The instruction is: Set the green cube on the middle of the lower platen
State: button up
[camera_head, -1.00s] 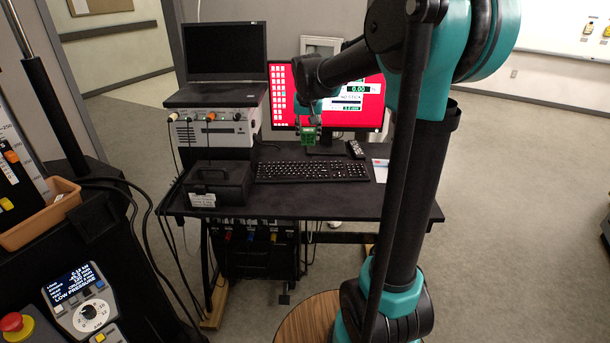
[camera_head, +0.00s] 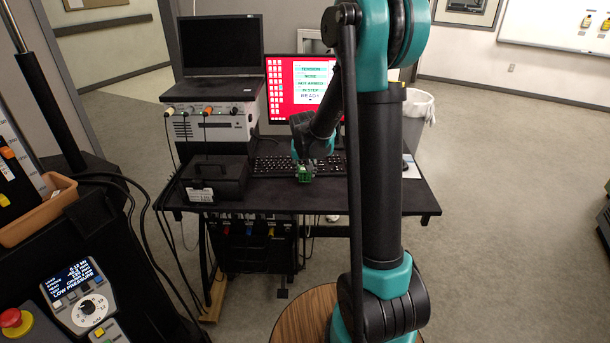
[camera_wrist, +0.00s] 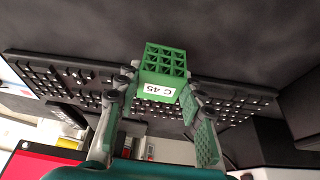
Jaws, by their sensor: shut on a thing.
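The green cube (camera_head: 307,172) is small in the head view, held at the end of my arm in front of the keyboard. In the wrist view the green cube (camera_wrist: 164,66) shows an open lattice face and a white label reading "C 45", upside down. My gripper (camera_wrist: 158,92) is shut on it, with one finger on each side. In the head view my gripper (camera_head: 306,163) is small, and its fingers are hard to make out. The lower platen is not seen in any view.
A black desk (camera_head: 275,199) carries a keyboard (camera_head: 270,165), a black case (camera_head: 216,180), a laptop (camera_head: 220,50) on an instrument box, and a monitor (camera_head: 284,90). A machine with a control panel (camera_head: 82,300) and an orange tray (camera_head: 40,212) stands at left.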

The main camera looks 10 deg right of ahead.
jog(key=shift+f, duration=0.75)
jog(key=shift+f, duration=0.15)
jog(key=o, duration=1)
